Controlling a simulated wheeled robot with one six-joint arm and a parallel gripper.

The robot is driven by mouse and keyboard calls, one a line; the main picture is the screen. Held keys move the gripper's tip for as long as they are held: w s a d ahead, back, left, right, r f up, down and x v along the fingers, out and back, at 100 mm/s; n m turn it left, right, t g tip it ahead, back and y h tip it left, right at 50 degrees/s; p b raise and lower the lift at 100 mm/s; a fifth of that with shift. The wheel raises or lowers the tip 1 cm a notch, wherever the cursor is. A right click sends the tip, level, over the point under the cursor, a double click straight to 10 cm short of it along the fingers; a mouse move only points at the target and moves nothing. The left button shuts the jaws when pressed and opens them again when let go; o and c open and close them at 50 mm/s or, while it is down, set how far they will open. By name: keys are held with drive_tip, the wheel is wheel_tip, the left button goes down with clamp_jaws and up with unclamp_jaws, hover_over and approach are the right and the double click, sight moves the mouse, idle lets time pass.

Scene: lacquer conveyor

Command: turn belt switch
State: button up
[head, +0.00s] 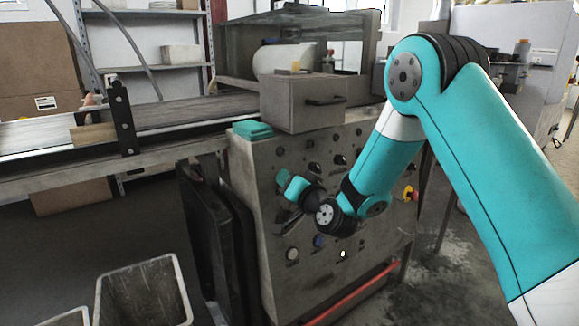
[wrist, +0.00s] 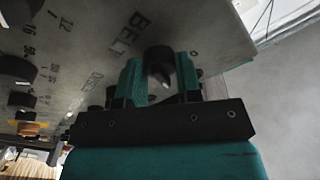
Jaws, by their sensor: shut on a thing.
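The belt switch (wrist: 158,56) is a round black knob with a pale pointer mark on the grey control panel (head: 262,165). The word BELT is printed beside it in the wrist view. My gripper (wrist: 160,76) has one teal finger on each side of the knob and is shut on it. In the head view my gripper (head: 287,183) is at the left part of the panel's sloping front. There the knob is hidden or too small to pick out.
Several other black knobs (wrist: 20,70) are on the panel. A red-and-yellow button (head: 410,193) is at its right side. A grey box (head: 290,108) and a folded teal cloth (head: 252,130) lie on top. The conveyor (head: 190,112) runs left, with an open bin (head: 145,262) below.

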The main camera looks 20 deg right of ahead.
drive_tip(key=shift+r+m+p, duration=0.1)
drive_tip(key=shift+m+p, duration=0.5)
drive_tip(key=shift+p, duration=0.15)
drive_tip(key=o, duration=0.9)
drive_tip(key=shift+s, duration=0.1)
drive_tip(key=shift+b+v, duration=8.65)
drive_tip(key=shift+b, duration=2.35)
